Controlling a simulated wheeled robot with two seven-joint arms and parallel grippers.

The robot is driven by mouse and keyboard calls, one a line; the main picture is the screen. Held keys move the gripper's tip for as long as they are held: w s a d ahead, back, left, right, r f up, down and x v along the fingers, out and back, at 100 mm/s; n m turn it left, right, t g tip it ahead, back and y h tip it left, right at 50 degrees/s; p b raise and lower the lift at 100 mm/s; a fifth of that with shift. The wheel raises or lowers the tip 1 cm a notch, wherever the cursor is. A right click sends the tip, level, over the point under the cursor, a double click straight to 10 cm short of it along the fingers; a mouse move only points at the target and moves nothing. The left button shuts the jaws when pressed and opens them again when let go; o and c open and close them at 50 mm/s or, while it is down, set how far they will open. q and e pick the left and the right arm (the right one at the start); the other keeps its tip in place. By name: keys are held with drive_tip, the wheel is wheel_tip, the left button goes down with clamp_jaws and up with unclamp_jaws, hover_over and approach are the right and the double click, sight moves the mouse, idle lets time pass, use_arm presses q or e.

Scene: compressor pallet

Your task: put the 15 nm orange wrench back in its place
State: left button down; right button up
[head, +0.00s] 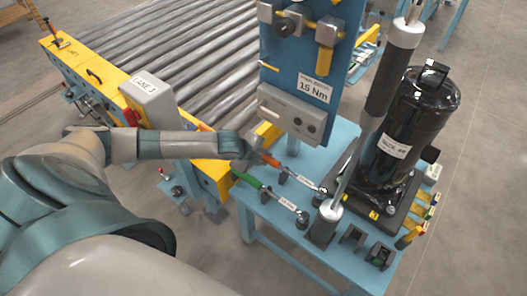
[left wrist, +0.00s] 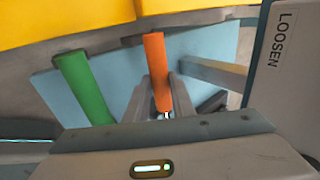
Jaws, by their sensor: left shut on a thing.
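The orange wrench (head: 270,159) is at the left part of the blue table, its shaft with a white label pointing right and toward the front. My left gripper (head: 250,153) is at its handle end. In the left wrist view the orange handle (left wrist: 156,65) stands between the two fingers of my left gripper (left wrist: 160,98), which are shut on it. Black supports (head: 282,178) stand under or beside the shaft; I cannot tell whether the wrench touches them. The green wrench (head: 246,180) lies beside it, nearer the front, and also shows in the left wrist view (left wrist: 84,88). My right gripper is out of view.
The blue table (head: 285,226) carries a black compressor (head: 408,125) on the right and an upright rod tool (head: 347,170). A blue panel with a "15 Nm" sign (head: 313,88) stands behind the wrenches. A yellow-sided roller conveyor (head: 165,50) is at the left.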

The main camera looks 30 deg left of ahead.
use_arm(q)
drive_tip(key=shift+f, duration=0.45)
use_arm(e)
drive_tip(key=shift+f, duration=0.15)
use_arm(q)
drive_tip(key=c, duration=1.4)
unclamp_jaws()
drive_tip(key=shift+c, duration=0.2)
drive_tip(key=shift+f, duration=0.1)
drive_tip(key=v, duration=1.7)
drive_tip(key=shift+s, duration=0.2)
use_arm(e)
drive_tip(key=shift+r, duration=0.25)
